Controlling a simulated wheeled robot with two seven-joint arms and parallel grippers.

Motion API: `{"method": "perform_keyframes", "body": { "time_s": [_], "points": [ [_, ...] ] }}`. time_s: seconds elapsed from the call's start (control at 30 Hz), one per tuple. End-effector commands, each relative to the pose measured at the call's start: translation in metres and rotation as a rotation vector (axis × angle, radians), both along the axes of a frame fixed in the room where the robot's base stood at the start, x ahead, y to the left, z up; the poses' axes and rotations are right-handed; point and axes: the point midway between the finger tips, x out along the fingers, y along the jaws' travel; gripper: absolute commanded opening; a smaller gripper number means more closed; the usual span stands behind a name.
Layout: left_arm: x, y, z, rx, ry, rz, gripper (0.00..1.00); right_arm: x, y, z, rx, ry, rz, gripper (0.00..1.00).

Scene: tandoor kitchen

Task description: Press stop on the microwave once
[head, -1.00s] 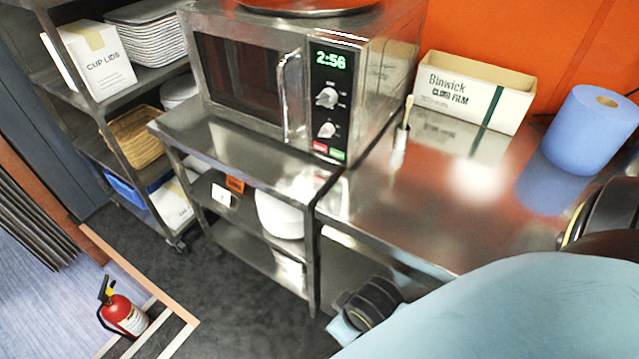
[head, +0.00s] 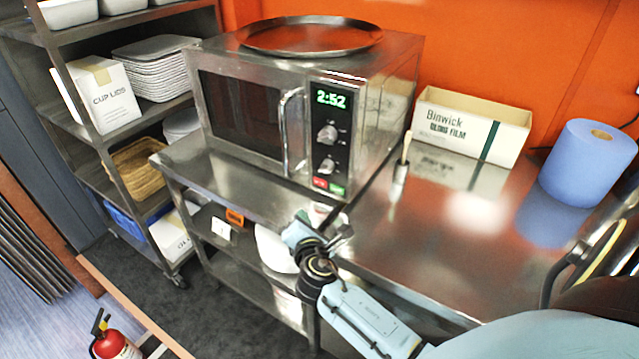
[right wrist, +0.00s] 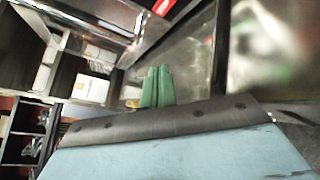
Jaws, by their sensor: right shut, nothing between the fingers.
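The steel microwave (head: 245,115) stands on a steel cart with its door shut. Its green display (head: 331,99) reads 2:52. Two knobs sit below it, then a red button (head: 320,183) at the bottom left of the panel and a green button (head: 337,189) beside it. My right gripper (head: 326,213) is shut and empty, just below and in front of these buttons, apart from them in the head view. In the right wrist view its green fingers (right wrist: 157,87) are together, with a red patch near the top edge. My left gripper is not in view.
A round steel tray (head: 310,22) lies on top of the microwave. A loaded shelf rack stands left.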

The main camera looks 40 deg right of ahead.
Motion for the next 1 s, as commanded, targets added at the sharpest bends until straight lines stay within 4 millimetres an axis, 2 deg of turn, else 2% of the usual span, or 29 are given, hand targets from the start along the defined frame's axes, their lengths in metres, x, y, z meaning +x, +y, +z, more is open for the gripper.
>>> {"method": "perform_keyframes", "body": {
  "time_s": [0.1,0.2,0.57,0.77,1.0],
  "points": [
    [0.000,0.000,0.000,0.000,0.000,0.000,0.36,0.019,0.007,0.003,-0.159,0.019,0.078,0.00],
    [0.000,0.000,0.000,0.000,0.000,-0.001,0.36,0.024,0.010,0.004,-0.210,0.027,0.102,0.00],
    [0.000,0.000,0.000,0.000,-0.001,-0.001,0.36,0.024,0.008,0.004,-0.212,0.026,0.103,0.00],
    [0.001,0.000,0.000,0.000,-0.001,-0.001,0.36,0.030,-0.007,0.004,-0.213,0.026,0.101,0.00],
    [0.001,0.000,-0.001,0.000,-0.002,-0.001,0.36,0.043,-0.040,0.004,-0.212,0.026,0.101,0.00]
  ]
}}
